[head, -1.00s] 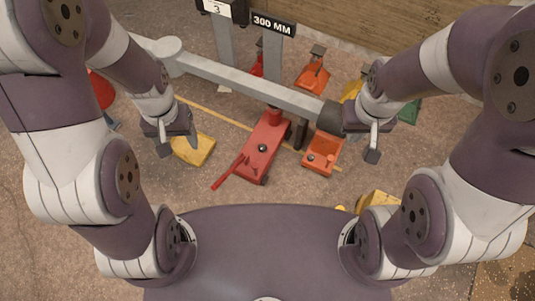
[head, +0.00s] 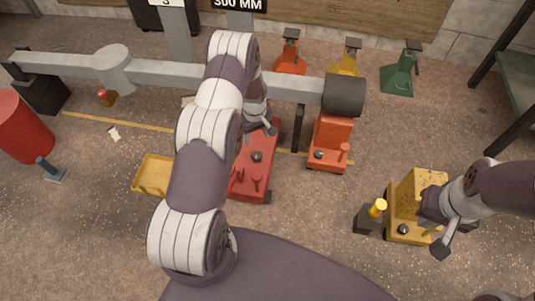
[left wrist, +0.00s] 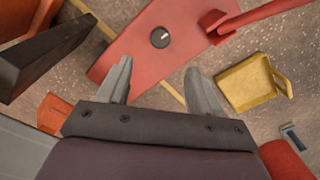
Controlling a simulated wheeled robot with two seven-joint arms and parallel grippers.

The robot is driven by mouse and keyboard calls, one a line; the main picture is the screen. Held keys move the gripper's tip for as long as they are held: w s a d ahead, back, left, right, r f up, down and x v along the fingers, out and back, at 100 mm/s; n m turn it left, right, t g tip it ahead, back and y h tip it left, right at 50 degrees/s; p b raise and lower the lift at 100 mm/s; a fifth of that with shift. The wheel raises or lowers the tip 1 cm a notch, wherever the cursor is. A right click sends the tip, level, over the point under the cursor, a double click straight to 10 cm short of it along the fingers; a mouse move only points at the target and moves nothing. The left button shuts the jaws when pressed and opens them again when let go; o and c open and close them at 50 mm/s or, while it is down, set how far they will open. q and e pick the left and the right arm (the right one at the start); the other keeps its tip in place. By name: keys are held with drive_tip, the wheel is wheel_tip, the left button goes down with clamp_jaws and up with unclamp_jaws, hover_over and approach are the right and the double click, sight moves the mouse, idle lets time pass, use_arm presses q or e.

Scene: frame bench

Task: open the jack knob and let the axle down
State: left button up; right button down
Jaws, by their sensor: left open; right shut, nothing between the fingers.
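The red jack (head: 262,180) stands on the floor under the grey axle (head: 285,82). Its dark round knob (head: 257,156) has a pale mark in the left wrist view (left wrist: 160,38). My left gripper (head: 262,127) hangs above the jack behind my forearm, which hides part of the jack. In the left wrist view the fingers (left wrist: 158,73) are open and empty, with the knob beyond and between their tips. The jack's red handle (left wrist: 262,16) lies to the right of the knob there. My right gripper (head: 443,240) is shut and empty beside a yellow unit at the right.
An orange jack (head: 331,148) stands under the axle's right end, with a dark post (head: 298,128) beside it. The yellow unit (head: 412,195) is at the right. A yellow tray (head: 154,175) lies left of my forearm. Green (head: 398,78) and other coloured stands are behind.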

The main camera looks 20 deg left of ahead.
sight(257, 155)
use_arm(q)
wheel_tip(257, 155, down, 12)
drive_tip(key=b, duration=0.7)
drive_tip(key=shift+f, duration=0.25)
drive_tip(key=c, duration=1.1)
